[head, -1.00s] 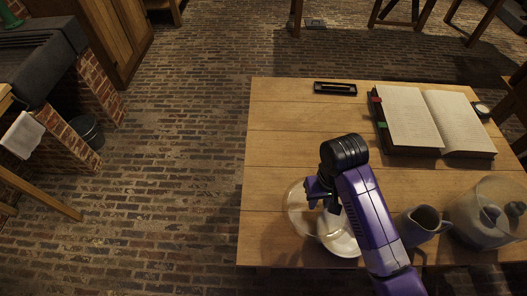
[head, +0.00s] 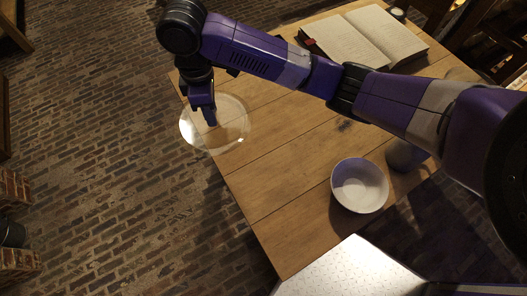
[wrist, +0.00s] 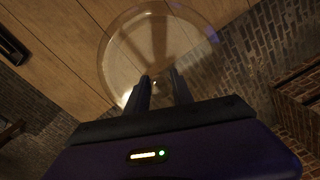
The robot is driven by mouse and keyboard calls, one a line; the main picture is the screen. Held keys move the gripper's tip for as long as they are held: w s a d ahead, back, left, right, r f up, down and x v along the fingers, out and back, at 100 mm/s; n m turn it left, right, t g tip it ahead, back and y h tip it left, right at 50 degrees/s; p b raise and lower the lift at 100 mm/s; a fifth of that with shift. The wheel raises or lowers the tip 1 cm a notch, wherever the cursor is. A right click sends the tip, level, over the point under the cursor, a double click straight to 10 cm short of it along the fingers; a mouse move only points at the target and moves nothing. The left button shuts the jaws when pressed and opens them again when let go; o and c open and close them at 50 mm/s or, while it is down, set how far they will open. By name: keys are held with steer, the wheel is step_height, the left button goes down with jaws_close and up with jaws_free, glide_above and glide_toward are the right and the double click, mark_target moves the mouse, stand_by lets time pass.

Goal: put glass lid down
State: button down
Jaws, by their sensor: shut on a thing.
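The clear round glass lid (head: 240,128) is under my gripper (head: 210,122) near the table's far left edge. In the head view its left part overlaps the floor past that edge. The wrist view shows the lid (wrist: 122,50) as a wide see-through disc beyond the fingers (wrist: 160,95), over the planks and partly over the brick floor. I cannot tell whether the lid touches the table. The white bowl (head: 360,183) stands uncovered nearer to me.
The wooden table (head: 275,185) has bare planks between lid and bowl. A grey jug (head: 402,156), partly hidden by my arm, stands beside the bowl. An open book (head: 365,40) lies at the back. A dark tray (wrist: 12,47) shows in the wrist view. Brick floor (head: 110,190) lies left.

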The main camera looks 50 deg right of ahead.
mark_target(238, 116)
steer(key=s+d+r+n+b, duration=0.1)
steer(key=n, duration=0.1)
steer(key=s+d+r+n+b, duration=0.1)
steer(key=s+d+n, duration=0.1)
steer(key=n, duration=0.1)
steer(key=s+d+r+n+b, duration=0.1)
steer(key=n, duration=0.1)
steer(key=shift+s+d+r+n, duration=0.2)
steer(key=shift+d+r+n, duration=0.15)
steer(key=shift+r+n, duration=0.05)
steer(key=s+d+r+n+b, duration=0.1)
steer(key=s+d+n+b, duration=0.2)
steer(key=s+n, duration=0.35)
steer(key=shift+m, duration=0.25)
steer(key=f, duration=1.3)
steer(key=f+b, duration=0.1)
steer(key=f, duration=0.5)
steer(key=shift+s+f, duration=0.3)
steer(key=shift+s, duration=0.1)
steer(key=shift+f, duration=0.2)
steer(key=c, duration=1.1)
jaws_free()
steer(key=shift+r, duration=0.1)
